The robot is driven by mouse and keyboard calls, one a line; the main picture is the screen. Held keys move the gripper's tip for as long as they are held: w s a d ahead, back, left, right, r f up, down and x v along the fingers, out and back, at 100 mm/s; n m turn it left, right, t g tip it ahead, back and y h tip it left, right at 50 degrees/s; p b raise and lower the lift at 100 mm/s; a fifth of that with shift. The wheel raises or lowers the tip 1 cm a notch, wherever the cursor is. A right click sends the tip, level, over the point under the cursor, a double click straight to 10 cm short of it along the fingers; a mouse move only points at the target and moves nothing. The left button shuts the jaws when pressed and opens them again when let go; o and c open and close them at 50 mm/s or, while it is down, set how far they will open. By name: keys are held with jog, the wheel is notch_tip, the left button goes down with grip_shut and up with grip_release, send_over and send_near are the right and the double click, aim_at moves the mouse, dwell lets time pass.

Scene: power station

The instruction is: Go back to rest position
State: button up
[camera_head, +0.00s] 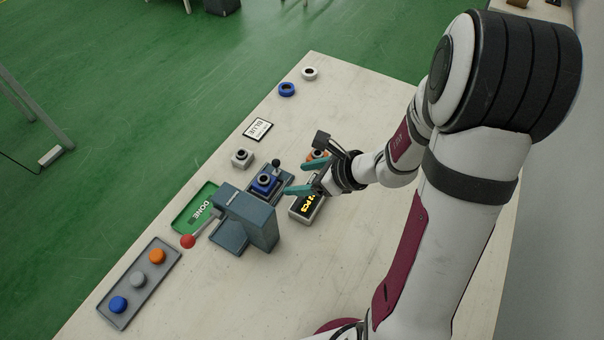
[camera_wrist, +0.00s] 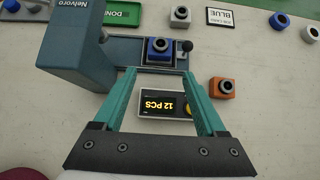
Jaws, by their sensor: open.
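My gripper (camera_head: 292,178) is open and empty, with two teal fingers. In the wrist view my gripper (camera_wrist: 163,75) has its fingertips just short of a blue block (camera_wrist: 160,50), one on each side of its line. The blue block (camera_head: 266,182) has a dark ring on top and sits on the plate of a blue-grey machine (camera_head: 262,220). The fingers do not appear to be closed on it. A small display (camera_wrist: 165,105) reading "12 PCS" lies below the fingers.
An orange block (camera_wrist: 222,88) and a grey-white block (camera_head: 242,158) stand near the machine. A "BLUE" card (camera_head: 258,129), blue ring (camera_head: 287,89) and white ring (camera_head: 310,73) lie farther back. A green "DONE" pad (camera_head: 185,218), red-knobbed lever (camera_head: 187,241) and button tray (camera_head: 118,323) are at left.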

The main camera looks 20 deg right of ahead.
jog(key=s+a+r+n+h, duration=0.2)
jog(key=s+r+n, duration=0.4)
jog(key=r+n, duration=0.4)
jog(key=s+a+r+n+h, duration=0.25)
jog(key=s+r+n, duration=0.35)
jog(key=r+n, duration=0.5)
jog(key=s+f+g, duration=0.6)
jog(key=s+f, duration=0.4)
jog(key=shift+s+d+g, duration=0.15)
jog(key=shift+s+g, duration=0.05)
jog(key=shift+g, duration=0.1)
